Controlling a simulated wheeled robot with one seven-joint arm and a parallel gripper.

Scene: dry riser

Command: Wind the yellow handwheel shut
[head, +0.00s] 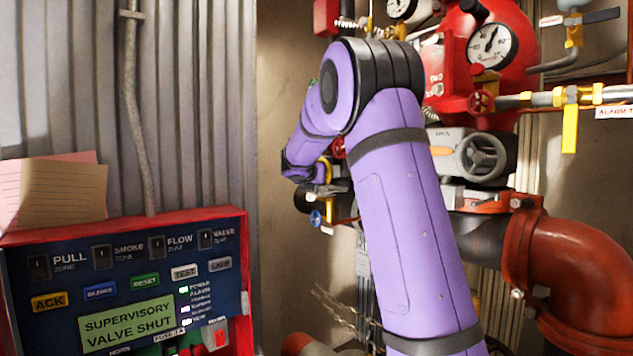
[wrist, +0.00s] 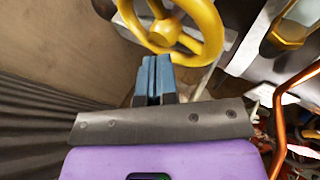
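The yellow handwheel (wrist: 165,33) is at the top of the wrist view, with its hub, spokes and near rim showing and its top cut off. In the head view only a small part of the yellow handwheel (head: 328,169) shows beside my purple arm. My gripper (wrist: 154,60) has two blue fingers lying side by side, shut with no clear gap. Their tips are right at the near rim of the wheel. I cannot tell whether they touch it. In the head view my gripper is mostly hidden by the arm.
A red wheel (head: 338,148) and a blue wheel (head: 316,218) sit close by. A grey handwheel (head: 485,157), gauge (head: 490,45) and red pipe (head: 585,265) are at the right. An alarm panel (head: 125,285) reads "SUPERVISORY VALVE SHUT". A copper-coloured tube (wrist: 280,125) runs right of my gripper.

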